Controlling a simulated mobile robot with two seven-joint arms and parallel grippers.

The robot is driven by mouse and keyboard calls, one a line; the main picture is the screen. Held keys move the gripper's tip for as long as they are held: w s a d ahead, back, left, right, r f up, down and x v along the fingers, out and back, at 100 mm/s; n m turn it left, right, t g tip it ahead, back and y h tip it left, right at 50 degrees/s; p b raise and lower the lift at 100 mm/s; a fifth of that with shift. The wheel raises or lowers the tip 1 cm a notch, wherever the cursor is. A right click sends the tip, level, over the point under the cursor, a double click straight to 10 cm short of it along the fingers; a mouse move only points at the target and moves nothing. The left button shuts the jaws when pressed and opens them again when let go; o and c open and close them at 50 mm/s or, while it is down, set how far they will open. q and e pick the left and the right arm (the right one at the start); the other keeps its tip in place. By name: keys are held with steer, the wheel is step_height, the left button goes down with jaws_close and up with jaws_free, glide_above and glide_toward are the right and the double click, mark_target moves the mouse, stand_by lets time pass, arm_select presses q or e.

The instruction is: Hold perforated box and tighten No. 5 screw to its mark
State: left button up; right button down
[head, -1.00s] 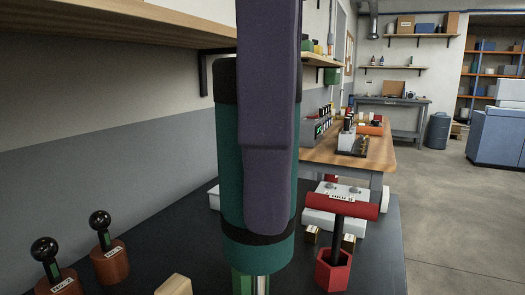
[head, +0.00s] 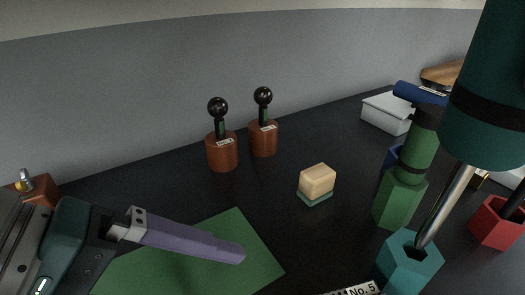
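A teal-handled driver (head: 490,95) fills the upper right of the head view, close to the camera. Its metal shaft (head: 446,205) slants down to the opening of a teal hexagonal holder (head: 410,266); whether the tip is inside I cannot tell. My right gripper is outside the view.
Two brown stands with black balls (head: 222,153) (head: 263,138) stand by the wall. A wooden block (head: 317,181) lies mid-table. A green holder (head: 398,200), a red holder (head: 495,222) and a white box (head: 388,113) are at right. A brown object (head: 38,190) is partly hidden at left.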

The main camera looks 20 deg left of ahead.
arm_select(q)
steer(key=s+d+n+h, duration=0.1)
steer(key=n, duration=0.3)
steer(key=s+d+n+h, duration=0.1)
steer(key=n, duration=0.3)
steer(key=s+d+n+t+h, duration=0.1)
steer(key=s+n+h, duration=0.1)
steer(key=n, duration=0.3)
steer(key=shift+d, duration=0.1)
steer(key=shift+s+d+n, duration=0.2)
steer(key=shift+n, duration=1)
steer(key=shift+t, duration=0.3)
steer(key=x, duration=1.1)
steer(key=shift+w+d, duration=0.15)
steer(key=shift+d, duration=0.2)
jaws_close()
jaws_free()
